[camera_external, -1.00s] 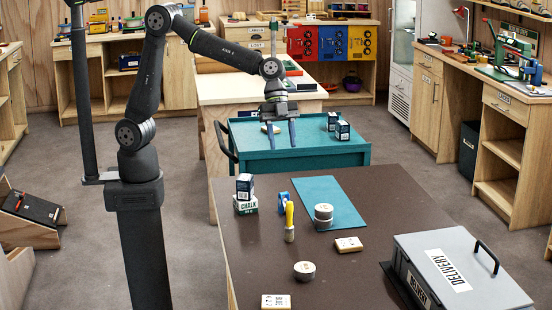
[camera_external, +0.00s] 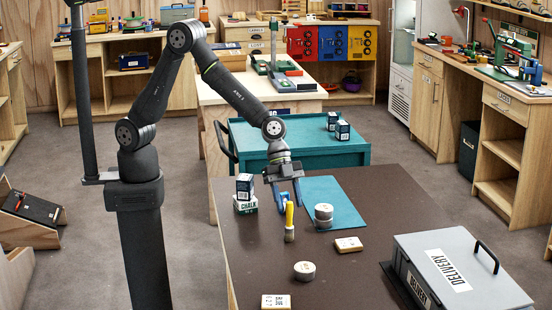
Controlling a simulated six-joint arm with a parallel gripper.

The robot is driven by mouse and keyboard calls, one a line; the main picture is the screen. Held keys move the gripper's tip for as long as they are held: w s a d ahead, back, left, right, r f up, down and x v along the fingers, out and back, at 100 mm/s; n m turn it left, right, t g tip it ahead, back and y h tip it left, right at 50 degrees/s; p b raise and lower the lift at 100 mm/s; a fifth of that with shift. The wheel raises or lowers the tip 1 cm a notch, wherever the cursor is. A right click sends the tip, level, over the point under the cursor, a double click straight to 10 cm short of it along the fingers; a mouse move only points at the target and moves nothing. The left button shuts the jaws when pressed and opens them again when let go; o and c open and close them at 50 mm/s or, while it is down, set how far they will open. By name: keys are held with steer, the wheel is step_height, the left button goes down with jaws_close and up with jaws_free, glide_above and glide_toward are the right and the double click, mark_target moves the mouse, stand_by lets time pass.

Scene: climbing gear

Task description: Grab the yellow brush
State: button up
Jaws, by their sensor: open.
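The yellow brush (camera_external: 289,222) stands upright on the brown table (camera_external: 340,275), with its yellow handle up and its pale bristle end down. My gripper (camera_external: 287,203) points down with its blue fingers apart, right by the top of the brush handle. The fingers overlap the upper handle in this view. I cannot tell whether the handle is between the fingers or in front of them. A blue object beside the handle is largely covered by the fingers.
Chalk boxes (camera_external: 245,204) stand stacked left of the brush. Round tins (camera_external: 323,215) are stacked on a teal mat (camera_external: 335,190) to the right. A single tin (camera_external: 304,271) and a pale block (camera_external: 348,245) lie nearer. A grey delivery case (camera_external: 460,275) fills the right front.

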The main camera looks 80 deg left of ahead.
mark_target(291, 219)
steer(key=shift+x, duration=2.75)
steer(key=shift+s, duration=0.15)
jaws_close()
